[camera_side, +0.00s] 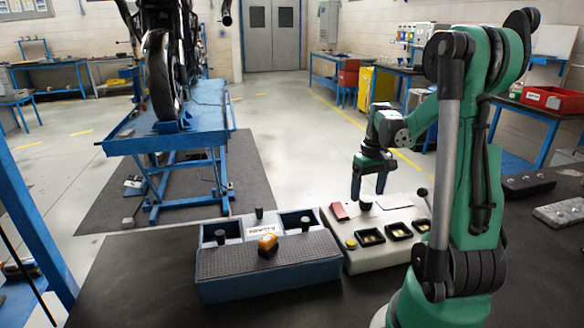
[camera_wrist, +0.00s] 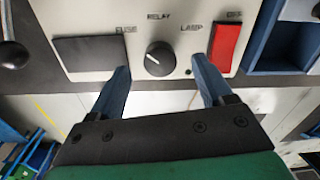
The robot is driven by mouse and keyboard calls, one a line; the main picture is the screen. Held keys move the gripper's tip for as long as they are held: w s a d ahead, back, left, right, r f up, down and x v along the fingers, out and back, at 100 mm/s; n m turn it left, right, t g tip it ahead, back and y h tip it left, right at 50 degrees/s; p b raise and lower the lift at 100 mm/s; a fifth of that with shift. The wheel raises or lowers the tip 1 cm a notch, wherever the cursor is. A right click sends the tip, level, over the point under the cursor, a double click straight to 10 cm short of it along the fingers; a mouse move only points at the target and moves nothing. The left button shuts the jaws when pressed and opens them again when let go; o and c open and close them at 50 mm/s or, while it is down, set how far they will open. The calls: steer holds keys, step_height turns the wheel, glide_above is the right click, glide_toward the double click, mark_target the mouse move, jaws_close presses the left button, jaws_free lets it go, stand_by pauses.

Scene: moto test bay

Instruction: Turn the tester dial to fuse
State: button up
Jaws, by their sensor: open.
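The tester (camera_side: 375,255) is a pale box on the dark bench, with a black dial (camera_side: 365,203) near its far edge. In the wrist view the dial (camera_wrist: 159,60) is a round black knob with a short light mark toward its upper left. Labels FUSE, RELAY and LAMP arc above it from left to right. My gripper (camera_side: 369,186) points down over the tester's far edge. In the wrist view its two blue fingers (camera_wrist: 160,70) are open, one on each side of the dial, with nothing between them held. Contact with the panel cannot be told.
A red rocker switch (camera_wrist: 226,46) stands close to the right finger, and a dark flat plate (camera_wrist: 90,50) lies close to the left one. A black-knobbed lever (camera_side: 422,193) rises at the tester's right.

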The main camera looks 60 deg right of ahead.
mark_target(367, 199)
steer(key=shift+r, duration=1.9)
steer(key=shift+n+t+h, duration=0.4)
steer(key=shift+n+h, duration=0.2)
steer(key=shift+n, duration=0.2)
steer(key=w+a, duration=0.2)
steer(key=w+a+r, duration=0.1)
steer(key=w+a, duration=0.1)
steer(key=a, duration=0.1)
steer(key=shift+w+a+r, duration=0.15)
steer(key=shift+r, duration=0.05)
steer(key=w+a, duration=0.1)
steer(key=a, duration=0.2)
steer(key=w+a+n+t, duration=0.1)
steer(key=a, duration=0.2)
steer(key=w+a+r+n+t, duration=0.1)
steer(key=a, duration=0.1)
steer(key=shift+w+a+r+h, duration=0.1)
steer(key=shift+w+a+h, duration=0.2)
steer(key=shift+w+a, duration=0.1)
steer(key=a+n+t+y, duration=0.1)
steer(key=a+n+t, duration=0.2)
steer(key=a, duration=0.9)
steer(key=shift+w+a+n+t+y, duration=0.3)
steer(key=shift+w+t, duration=0.05)
steer(key=shift+t, duration=0.25)
